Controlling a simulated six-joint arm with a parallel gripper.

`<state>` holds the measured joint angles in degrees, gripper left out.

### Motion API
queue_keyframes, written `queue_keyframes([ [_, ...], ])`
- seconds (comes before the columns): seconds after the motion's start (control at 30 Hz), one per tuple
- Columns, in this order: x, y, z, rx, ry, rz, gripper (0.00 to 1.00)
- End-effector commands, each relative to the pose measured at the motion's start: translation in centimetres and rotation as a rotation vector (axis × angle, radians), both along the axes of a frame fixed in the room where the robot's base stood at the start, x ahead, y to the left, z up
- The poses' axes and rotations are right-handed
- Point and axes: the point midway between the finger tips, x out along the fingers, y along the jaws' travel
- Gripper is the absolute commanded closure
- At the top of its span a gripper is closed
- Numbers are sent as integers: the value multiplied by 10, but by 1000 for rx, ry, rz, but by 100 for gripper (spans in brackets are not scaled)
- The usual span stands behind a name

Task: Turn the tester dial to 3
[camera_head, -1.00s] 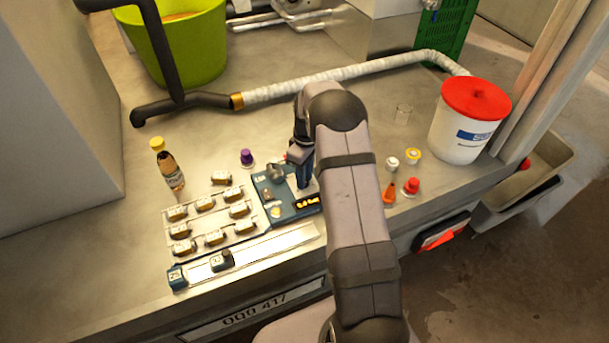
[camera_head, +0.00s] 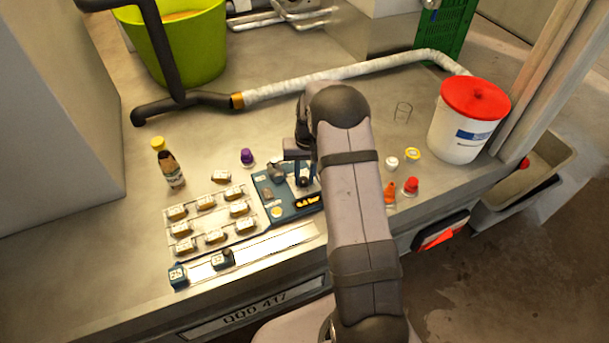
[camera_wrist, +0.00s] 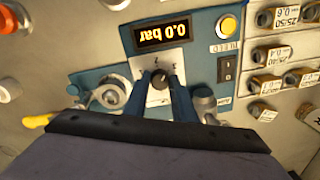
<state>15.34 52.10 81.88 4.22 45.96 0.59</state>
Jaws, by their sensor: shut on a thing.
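The blue tester (camera_head: 272,207) stands on the metal bench in the head view, partly hidden behind my arm. In the wrist view its panel (camera_wrist: 195,50) appears upside down, with a display (camera_wrist: 163,34) reading 0.0 bar. The dial (camera_wrist: 160,78) is a dark knob on a pale plate with small numerals around it. My gripper (camera_wrist: 162,86) points at the dial, and its two blue fingers are shut on the knob. The fingers cover part of the dial, and I cannot tell which numeral it points to.
A yellow button (camera_wrist: 228,24) and a black rocker switch (camera_wrist: 227,68) sit beside the dial. Metal fittings flank it. A tray of labelled parts (camera_head: 190,238) lies left of the tester. Small red and orange caps (camera_head: 410,186) stand right of my arm.

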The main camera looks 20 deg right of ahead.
Motion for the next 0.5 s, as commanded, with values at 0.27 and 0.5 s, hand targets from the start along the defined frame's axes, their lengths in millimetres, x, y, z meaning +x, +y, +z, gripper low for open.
queue_keyframes([
  [0.27,1,0,1,0,-4,-198,98],
  [0.5,1,1,1,-1,-4,-291,98],
])
